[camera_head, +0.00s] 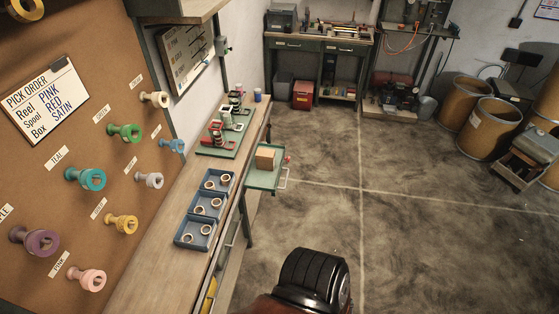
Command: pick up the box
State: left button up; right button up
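A small light-brown box (265,158) sits on a green pull-out shelf (264,180) that juts from the right side of the long wooden bench (160,255). The pick order card (46,102) on the brown pegboard reads Reel PINK, Spool RED, Box SATIN. Whether the brown box is a satin one I cannot tell.
Blue trays (198,232) with rings and a green board (219,147) with winding parts stand on the bench. Coloured reels hang on the pegboard (125,60). Brown barrels (485,130) stand at right. The concrete floor (410,220) is clear in the middle.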

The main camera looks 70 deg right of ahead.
aim_at(266, 158)
jog(key=z, duration=2.15)
jog(key=k, duration=0.1)
jog(key=z, duration=0.05)
